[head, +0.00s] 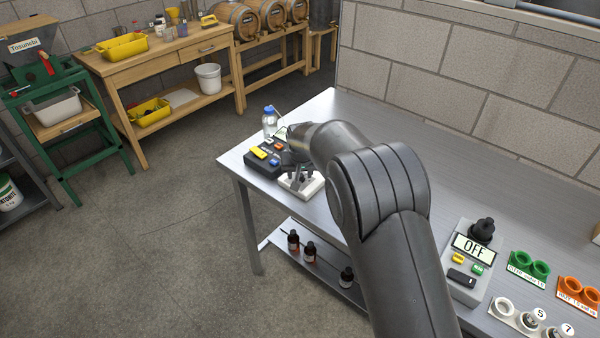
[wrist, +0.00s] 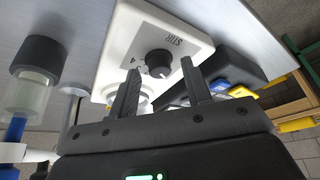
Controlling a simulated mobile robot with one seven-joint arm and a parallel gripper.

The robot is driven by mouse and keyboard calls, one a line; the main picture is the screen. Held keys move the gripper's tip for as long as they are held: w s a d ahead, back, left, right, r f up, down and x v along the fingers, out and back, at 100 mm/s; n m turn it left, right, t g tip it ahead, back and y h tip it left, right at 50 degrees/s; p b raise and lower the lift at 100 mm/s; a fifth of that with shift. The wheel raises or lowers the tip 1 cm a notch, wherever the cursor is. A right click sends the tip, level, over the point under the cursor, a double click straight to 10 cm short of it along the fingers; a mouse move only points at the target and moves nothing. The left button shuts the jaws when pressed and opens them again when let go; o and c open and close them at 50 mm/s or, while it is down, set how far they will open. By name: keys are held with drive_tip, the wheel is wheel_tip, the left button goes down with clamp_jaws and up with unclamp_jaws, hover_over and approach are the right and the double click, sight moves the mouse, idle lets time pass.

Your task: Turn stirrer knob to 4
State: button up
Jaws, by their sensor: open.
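The stirrer (head: 312,188) is a small white unit at the left end of the steel table, partly hidden by my arm. In the wrist view, its white face (wrist: 122,35) bears the word STIR, a black round knob (wrist: 158,63) and printed marks, one of which looks like a 4. A small pale mark shows on the knob, but I cannot tell clearly which number it points at. My gripper (wrist: 160,73) is open, its two dark fingers apart, one on each side of the knob in this view. I cannot tell whether they touch it. In the head view my gripper (head: 300,166) is above the stirrer.
A black box with coloured buttons (head: 262,165) stands beside the stirrer, with a blue-capped bottle (head: 270,124) behind it. A grey unit reading OFF (head: 466,258) and green holders (head: 528,265) are at the right. The table's middle (head: 440,180) is clear.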

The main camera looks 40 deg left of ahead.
drive_tip(key=shift+c, duration=0.2)
drive_tip(key=c, duration=0.9)
drive_tip(key=shift+c, duration=0.2)
drive_tip(key=m, duration=0.2)
drive_tip(key=m+t+h, duration=0.1)
drive_tip(key=shift+s+a+m, duration=0.1)
drive_tip(key=shift+a+m, duration=0.1)
drive_tip(key=shift+m, duration=0.2)
drive_tip(key=m+h, duration=0.2)
drive_tip(key=m, duration=0.2)
drive_tip(key=shift+a+m, duration=0.15)
drive_tip(key=shift+m, duration=0.15)
drive_tip(key=m+h, duration=0.1)
drive_tip(key=m, duration=0.2)
drive_tip(key=m+h, duration=0.1)
drive_tip(key=m, duration=0.2)
drive_tip(key=shift+a, duration=0.2)
drive_tip(key=m+g+h, duration=0.1)
drive_tip(key=m, duration=0.5)
drive_tip(key=shift+a+g+h, duration=0.1)
drive_tip(key=shift+g+h, duration=0.3)
drive_tip(key=shift+w+m, duration=0.2)
drive_tip(key=shift+m, duration=0.5)
